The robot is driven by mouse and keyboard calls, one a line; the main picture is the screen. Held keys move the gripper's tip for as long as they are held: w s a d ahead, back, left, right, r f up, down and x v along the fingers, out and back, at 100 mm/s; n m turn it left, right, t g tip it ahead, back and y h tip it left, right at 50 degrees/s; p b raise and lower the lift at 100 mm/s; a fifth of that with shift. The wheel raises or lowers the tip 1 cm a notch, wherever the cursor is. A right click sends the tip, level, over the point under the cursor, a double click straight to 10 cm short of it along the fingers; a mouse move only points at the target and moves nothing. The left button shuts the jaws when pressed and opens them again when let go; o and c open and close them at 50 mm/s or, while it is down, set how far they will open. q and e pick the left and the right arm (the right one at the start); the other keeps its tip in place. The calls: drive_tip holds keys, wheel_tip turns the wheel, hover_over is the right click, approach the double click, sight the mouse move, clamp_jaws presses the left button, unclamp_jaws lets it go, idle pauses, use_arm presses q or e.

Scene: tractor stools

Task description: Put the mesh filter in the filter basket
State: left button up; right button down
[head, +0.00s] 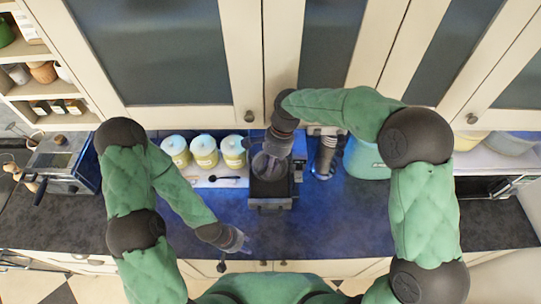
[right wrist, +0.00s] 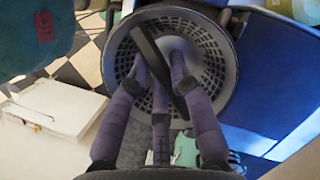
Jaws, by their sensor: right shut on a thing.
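My right gripper (right wrist: 160,84) is shut on the dark cross bar of the mesh filter (right wrist: 211,62), a round grey piece with a perforated bottom. In the head view my right gripper (head: 270,168) is over the dark coffee machine (head: 270,190) at the counter's middle. The filter is mostly hidden there by the hand. I cannot make out the filter basket separately, nor whether the filter touches the machine. My left gripper (head: 240,243) hangs low near the counter's front edge, left of the machine, with nothing visible in it. Its finger opening is too small to tell.
Several lidded jars (head: 204,152) and a black spoon (head: 226,178) are on a white tray left of the machine. Stacked cups (head: 325,158) and a teal container (head: 365,158) stand right. The blue counter front (head: 330,220) is clear.

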drive_tip(key=shift+s+f, duration=0.1)
drive_tip(key=shift+s, duration=0.15)
drive_tip(key=shift+w+f+b, duration=0.2)
drive_tip(key=shift+f+b, duration=0.2)
drive_tip(key=shift+f, duration=0.2)
drive_tip(key=shift+w+f+b, duration=0.15)
drive_tip(key=shift+f+b, duration=0.25)
drive_tip(key=shift+f, duration=0.15)
drive_tip(key=shift+b+x, duration=0.6)
drive_tip(key=shift+x, duration=0.2)
drive_tip(key=shift+d+f, duration=0.15)
drive_tip(key=shift+f, duration=0.1)
drive_tip(key=shift+w+r, duration=0.1)
drive_tip(key=shift+f, duration=0.3)
